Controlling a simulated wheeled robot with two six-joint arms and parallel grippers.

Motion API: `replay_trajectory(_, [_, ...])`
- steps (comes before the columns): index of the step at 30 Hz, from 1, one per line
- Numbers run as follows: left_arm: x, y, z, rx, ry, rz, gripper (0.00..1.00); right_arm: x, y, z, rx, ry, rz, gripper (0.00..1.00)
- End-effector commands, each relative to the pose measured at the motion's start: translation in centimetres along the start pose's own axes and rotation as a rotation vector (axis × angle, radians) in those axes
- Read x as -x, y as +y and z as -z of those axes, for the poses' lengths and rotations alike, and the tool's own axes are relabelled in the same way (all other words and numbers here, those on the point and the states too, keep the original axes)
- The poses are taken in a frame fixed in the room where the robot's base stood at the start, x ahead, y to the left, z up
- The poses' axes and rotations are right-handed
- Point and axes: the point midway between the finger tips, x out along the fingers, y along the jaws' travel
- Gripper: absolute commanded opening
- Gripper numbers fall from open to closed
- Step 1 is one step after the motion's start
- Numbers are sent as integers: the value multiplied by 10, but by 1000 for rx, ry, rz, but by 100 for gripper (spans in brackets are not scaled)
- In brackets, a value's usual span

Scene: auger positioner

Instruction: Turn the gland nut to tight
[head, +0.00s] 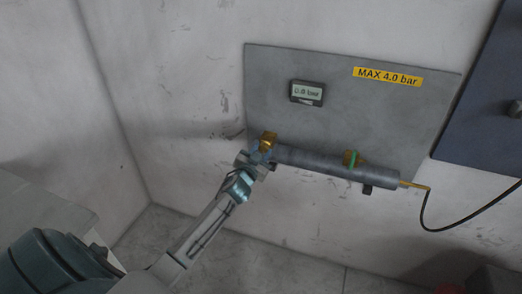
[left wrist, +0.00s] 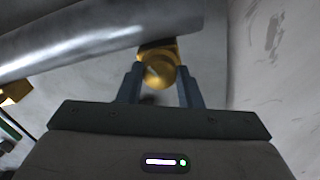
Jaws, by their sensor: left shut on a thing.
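A grey pipe (head: 325,165) runs along the lower part of a grey wall panel. At its left end is a brass fitting (head: 268,139), which I take to be the gland nut. My left gripper (head: 261,154) is at that end, its fingers against the brass. In the left wrist view the two dark fingers of my left gripper (left wrist: 159,85) stand on either side of the rounded brass nut (left wrist: 157,66), shut on it, just below the pipe (left wrist: 85,45). Whether the nut is tight cannot be told. My right gripper is not in view.
A gauge (head: 306,93) reads about 0.0 bar, and a yellow label (head: 388,77) says MAX 4.0 bar. A brass valve with a green handle (head: 352,159) sits further right on the pipe. A black cable (head: 455,224) hangs from the right end. A dark blue cabinet (head: 490,110) stands at right.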

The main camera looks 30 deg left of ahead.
Motion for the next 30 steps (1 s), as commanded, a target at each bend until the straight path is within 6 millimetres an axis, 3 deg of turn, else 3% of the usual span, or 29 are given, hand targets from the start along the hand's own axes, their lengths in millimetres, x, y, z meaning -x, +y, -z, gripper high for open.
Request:
replay_trajectory(7, [0, -1, 3, -229, -8, 1, 10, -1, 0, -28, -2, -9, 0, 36])
replay_trajectory(18, [0, 0, 2, -501, -16, 2, 10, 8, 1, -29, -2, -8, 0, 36])
replay_trajectory(30, [0, 0, 2, -620, -19, 3, 10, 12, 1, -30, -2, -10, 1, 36])
